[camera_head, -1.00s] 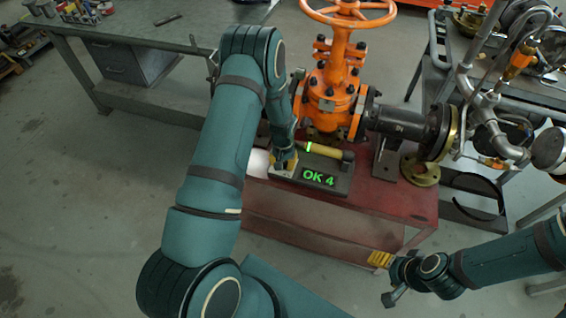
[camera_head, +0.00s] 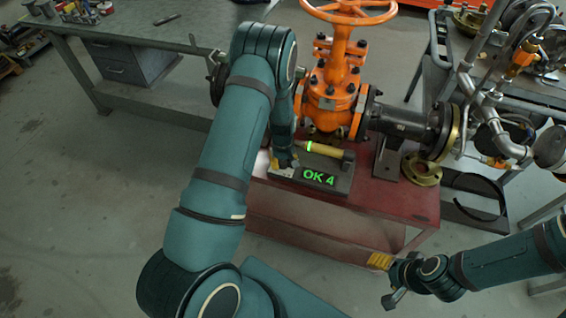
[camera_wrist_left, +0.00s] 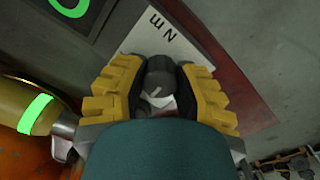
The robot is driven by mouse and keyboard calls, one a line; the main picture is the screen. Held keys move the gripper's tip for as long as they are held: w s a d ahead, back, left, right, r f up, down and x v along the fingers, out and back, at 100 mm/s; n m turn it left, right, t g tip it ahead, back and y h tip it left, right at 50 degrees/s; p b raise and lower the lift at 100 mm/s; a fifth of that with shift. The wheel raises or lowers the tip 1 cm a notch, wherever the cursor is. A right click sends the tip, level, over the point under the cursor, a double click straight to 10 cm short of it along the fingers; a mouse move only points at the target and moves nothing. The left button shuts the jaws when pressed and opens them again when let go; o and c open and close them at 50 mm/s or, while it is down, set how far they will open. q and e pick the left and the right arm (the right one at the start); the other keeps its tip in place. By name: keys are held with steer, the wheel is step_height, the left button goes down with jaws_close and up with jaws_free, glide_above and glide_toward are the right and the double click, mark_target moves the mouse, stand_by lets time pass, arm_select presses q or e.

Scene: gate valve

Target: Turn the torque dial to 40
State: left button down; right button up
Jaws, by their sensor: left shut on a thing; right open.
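The torque tester (camera_head: 340,184) is a dark box on the red bench, with a green "OK 4" display (camera_head: 318,177). A wrench with a yellow handle and a lit green band (camera_head: 325,150) lies along it; part of it shows in the left wrist view (camera_wrist_left: 28,107). My left gripper (camera_head: 284,163) is at the tester's left end. In the left wrist view its yellow fingers (camera_wrist_left: 160,85) are shut on a dark round dial (camera_wrist_left: 159,66), beside a white plate marked "N m" (camera_wrist_left: 158,34). The dial's setting is not readable. My right gripper (camera_head: 386,279) is open and empty, low at right.
An orange gate valve (camera_head: 328,92) with a handwheel stands just behind the tester on the red bench (camera_head: 405,203). Pipes and gauges (camera_head: 490,90) fill the right side. A grey workbench (camera_head: 150,25) is at back left. Open floor lies at left.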

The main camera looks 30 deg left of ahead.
mark_target(283, 162)
arm_select(q)
steer(key=shift+n, duration=1.1)
steer(key=c, duration=0.6)
jaws_free()
steer(key=shift+c, duration=0.2)
steer(key=shift+r, duration=0.1)
step_height(283, 162, up, 12)
